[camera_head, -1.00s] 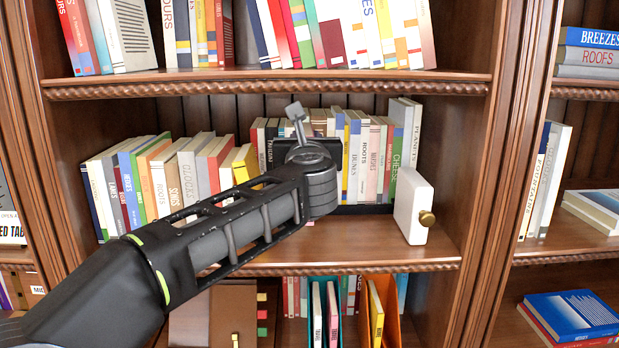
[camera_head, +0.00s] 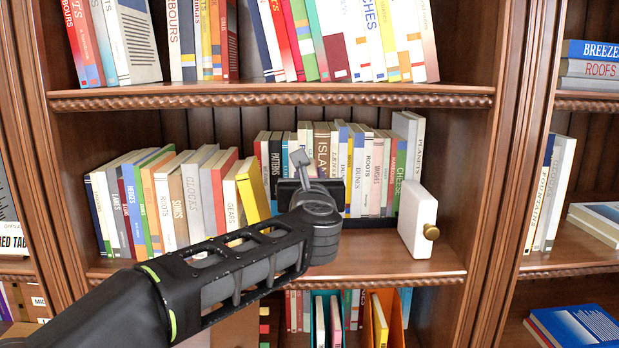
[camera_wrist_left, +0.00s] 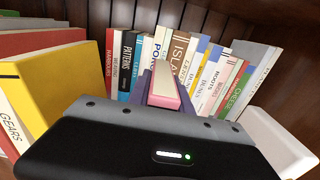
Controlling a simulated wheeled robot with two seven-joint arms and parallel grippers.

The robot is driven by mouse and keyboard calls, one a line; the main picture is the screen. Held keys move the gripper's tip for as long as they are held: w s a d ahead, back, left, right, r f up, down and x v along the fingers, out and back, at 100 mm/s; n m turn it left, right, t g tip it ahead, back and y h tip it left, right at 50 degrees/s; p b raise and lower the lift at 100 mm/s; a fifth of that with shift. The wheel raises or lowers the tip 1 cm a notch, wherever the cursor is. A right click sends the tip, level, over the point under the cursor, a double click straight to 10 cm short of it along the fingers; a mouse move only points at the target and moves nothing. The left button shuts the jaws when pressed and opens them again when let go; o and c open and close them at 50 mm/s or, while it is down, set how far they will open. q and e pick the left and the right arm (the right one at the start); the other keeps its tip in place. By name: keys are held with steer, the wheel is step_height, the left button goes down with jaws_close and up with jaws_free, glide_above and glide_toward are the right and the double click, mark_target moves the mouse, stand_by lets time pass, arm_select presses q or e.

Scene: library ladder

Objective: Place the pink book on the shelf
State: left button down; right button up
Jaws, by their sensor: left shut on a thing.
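My left gripper (camera_head: 300,160) is in the middle bay of the bookcase, above the middle shelf (camera_head: 375,265) and in front of its back row of books. In the left wrist view the gripper (camera_wrist_left: 163,82) is shut on the pink book (camera_wrist_left: 164,94). Only a short pink and cream end of the book shows between the fingers. The head view hides the held book behind my arm and wrist. I cannot tell whether the book touches the shelf. My right gripper is not in view.
Upright books (camera_head: 165,200) stand left of my gripper, with a leaning yellow book (camera_head: 253,190) nearest it. A white block with a brass knob (camera_head: 417,222) stands at the right. Another pink book (camera_head: 336,322) is in a holder below. The shelf's front right is clear.

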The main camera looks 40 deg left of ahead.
arm_select(q)
steer(key=shift+f, duration=0.1)
steer(key=c, duration=1.2)
jaws_free()
steer(key=shift+o, duration=0.2)
steer(key=b+v, duration=0.2)
steer(key=v, duration=1)
steer(key=shift+b, duration=0.4)
